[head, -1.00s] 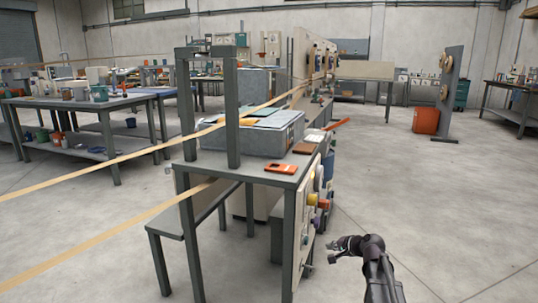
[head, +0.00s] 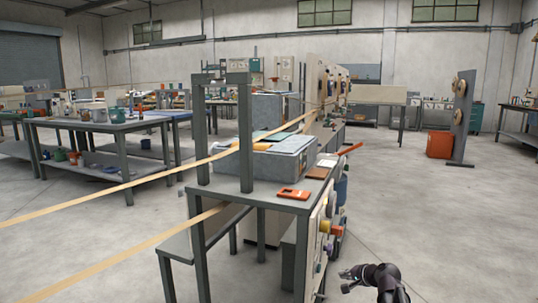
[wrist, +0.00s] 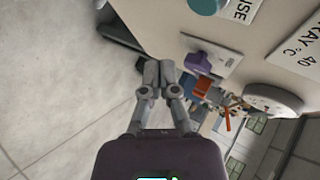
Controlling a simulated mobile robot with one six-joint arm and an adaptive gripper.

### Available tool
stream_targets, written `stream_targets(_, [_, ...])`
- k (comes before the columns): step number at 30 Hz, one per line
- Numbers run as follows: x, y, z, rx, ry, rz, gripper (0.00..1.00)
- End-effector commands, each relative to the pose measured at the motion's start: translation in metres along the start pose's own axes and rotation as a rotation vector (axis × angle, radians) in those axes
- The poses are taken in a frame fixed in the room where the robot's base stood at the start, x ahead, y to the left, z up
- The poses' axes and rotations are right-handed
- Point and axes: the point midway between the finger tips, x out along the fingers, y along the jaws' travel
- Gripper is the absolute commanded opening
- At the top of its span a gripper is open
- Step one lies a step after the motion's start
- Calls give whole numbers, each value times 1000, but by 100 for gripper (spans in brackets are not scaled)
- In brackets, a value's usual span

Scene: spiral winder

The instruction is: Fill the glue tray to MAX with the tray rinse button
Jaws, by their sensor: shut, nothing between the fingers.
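The glue tray is probably the grey box (head: 277,160) on the near table in the head view. Its inside and any MAX mark cannot be made out. The control panel (wrist: 165,22) fills the upper right of the wrist view. It bears a purple control (wrist: 198,62), a teal control (wrist: 207,4) cut off at the top, and a white round dial (wrist: 272,98). Labels ending in "USE" and "RAY °C" are partly cut off. Which control is the rinse button I cannot tell. My gripper (wrist: 158,72) is shut and empty, left of the purple control and apart from it.
The near table (head: 232,190) has an orange item (head: 293,194) at its front edge. Tan strips (head: 130,184) run from the left to this table. An orange bin (head: 439,145) stands farther back. Open floor (head: 450,230) lies to the right.

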Motion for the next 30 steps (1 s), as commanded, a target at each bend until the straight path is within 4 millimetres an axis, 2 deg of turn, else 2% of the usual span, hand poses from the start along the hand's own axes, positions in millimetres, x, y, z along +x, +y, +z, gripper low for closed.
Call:
stream_targets(21, [-1, 0, 2, -6, -4, 6, 0])
stream_targets(26, [-9, 1, 20, -59, -32, 55, 0])
stream_targets(30, [-25, 6, 54, -163, -92, 157, 0])
